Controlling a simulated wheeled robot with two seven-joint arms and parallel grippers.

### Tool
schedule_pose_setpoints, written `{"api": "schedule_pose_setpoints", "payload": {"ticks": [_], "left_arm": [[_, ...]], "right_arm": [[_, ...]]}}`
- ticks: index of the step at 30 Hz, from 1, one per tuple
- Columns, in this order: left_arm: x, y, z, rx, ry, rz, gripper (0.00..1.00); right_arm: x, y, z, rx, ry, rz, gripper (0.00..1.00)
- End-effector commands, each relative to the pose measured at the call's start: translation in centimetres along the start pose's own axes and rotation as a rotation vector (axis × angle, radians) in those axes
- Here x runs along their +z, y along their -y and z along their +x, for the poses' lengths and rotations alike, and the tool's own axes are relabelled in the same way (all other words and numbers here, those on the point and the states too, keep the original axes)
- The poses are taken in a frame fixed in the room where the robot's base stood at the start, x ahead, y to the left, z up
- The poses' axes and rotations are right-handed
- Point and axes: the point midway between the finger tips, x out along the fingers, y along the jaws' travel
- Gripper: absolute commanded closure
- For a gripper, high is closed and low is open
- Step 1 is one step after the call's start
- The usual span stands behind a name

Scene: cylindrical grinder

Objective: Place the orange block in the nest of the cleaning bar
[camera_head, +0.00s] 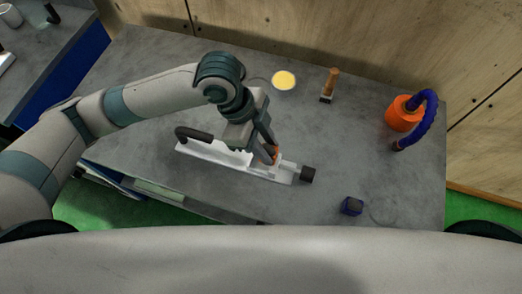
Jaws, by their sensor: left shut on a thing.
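My left gripper (268,156) is shut on the orange block (272,152), of which only a small part shows between the fingers. The gripper points down over the cleaning bar (218,156), a long pale bar with a dark curved handle at its left end and a black knob at its right end. The block is at the right-hand part of the bar. I cannot tell whether it touches the bar or sits in the nest, because the fingers hide that spot. My right gripper is not in view.
The grey table (340,140) also carries a yellow disc (284,80), a brush with a wooden handle (331,82), an orange pot with a blue hose (402,114) and a small dark blue block (352,206). A wooden wall stands behind.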

Motion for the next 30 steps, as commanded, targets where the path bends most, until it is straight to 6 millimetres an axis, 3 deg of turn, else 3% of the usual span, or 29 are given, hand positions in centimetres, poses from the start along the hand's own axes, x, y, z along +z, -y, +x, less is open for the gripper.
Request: {"api": "schedule_pose_setpoints", "payload": {"ticks": [5,17,30], "left_arm": [[1.6,-0.2,0.2,0.000,0.000,-0.002,0.94],[1.8,-0.2,0.5,0.000,0.000,-0.001,0.94],[3.3,-0.2,4.0,0.000,0.001,0.001,0.94]], "right_arm": [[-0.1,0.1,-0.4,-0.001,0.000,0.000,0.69],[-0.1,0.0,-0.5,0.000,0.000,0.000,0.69],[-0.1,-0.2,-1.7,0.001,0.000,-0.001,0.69]]}}
